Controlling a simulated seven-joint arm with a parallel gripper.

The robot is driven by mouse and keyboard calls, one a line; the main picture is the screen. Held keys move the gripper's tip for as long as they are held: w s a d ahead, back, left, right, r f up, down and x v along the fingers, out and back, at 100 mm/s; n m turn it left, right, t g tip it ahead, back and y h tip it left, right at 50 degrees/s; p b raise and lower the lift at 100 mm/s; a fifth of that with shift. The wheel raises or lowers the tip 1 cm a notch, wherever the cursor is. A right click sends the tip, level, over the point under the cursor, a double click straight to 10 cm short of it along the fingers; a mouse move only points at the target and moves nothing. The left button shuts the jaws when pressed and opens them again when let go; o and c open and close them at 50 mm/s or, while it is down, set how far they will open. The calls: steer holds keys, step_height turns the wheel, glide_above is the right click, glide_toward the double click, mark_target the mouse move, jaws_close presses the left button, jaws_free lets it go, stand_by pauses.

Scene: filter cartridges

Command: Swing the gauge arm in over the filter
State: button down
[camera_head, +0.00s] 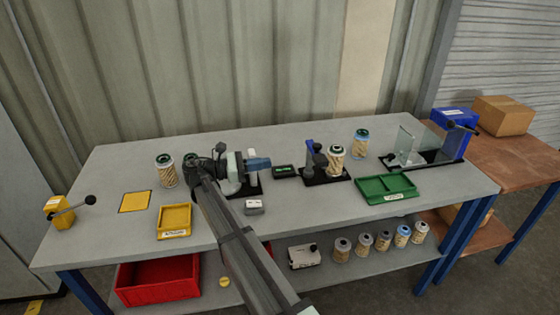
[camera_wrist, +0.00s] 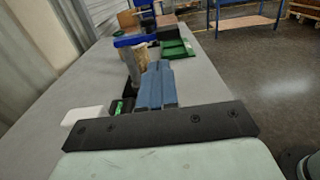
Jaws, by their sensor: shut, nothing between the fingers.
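The gauge stand has a black base (camera_head: 325,177) near the middle of the bench. A filter (camera_head: 335,160) with a dark green top and pale pleats stands upright on it. A dark post with a blue part, seemingly the gauge arm (camera_head: 309,146), rises left of the filter, apparently beside it rather than over it. My gripper (camera_head: 270,163) is left of the stand, its blue fingers together, empty and pointing right towards it. In the wrist view the shut fingers (camera_wrist: 158,66) partly hide the filter (camera_wrist: 144,53); a grey post (camera_wrist: 132,66) stands beside them. Contact cannot be told.
A small dark display (camera_head: 285,171) lies between my gripper and the stand. Another filter (camera_head: 361,143) stands behind right. A green tray (camera_head: 387,188), a yellow tray (camera_head: 174,221) and a glass-panelled fixture (camera_head: 408,146) are on the bench. The front middle is mostly free.

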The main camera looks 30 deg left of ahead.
mark_target(315, 162)
steer(key=x, duration=1.3)
steer(key=shift+d, duration=0.15)
steer(key=shift+w+d+n+t+y, duration=0.15)
steer(key=shift+d+n+t+y, duration=0.85)
steer(key=shift+y, duration=0.2)
steer(key=d+n+y, duration=0.1)
steer(key=w+n+t+y, duration=0.1)
steer(key=y, duration=0.1)
steer(key=d+n+t+y, duration=0.1)
steer(key=shift+w+d+y, duration=0.3)
steer(key=shift+y, duration=0.1)
steer(key=w+d+n+y, duration=0.2)
steer(key=w+n+y, duration=0.6)
steer(key=y, duration=0.5)
steer(key=shift+w+d+n, duration=0.25)
steer(key=shift+w+n, duration=0.15)
steer(key=shift+w, duration=0.85)
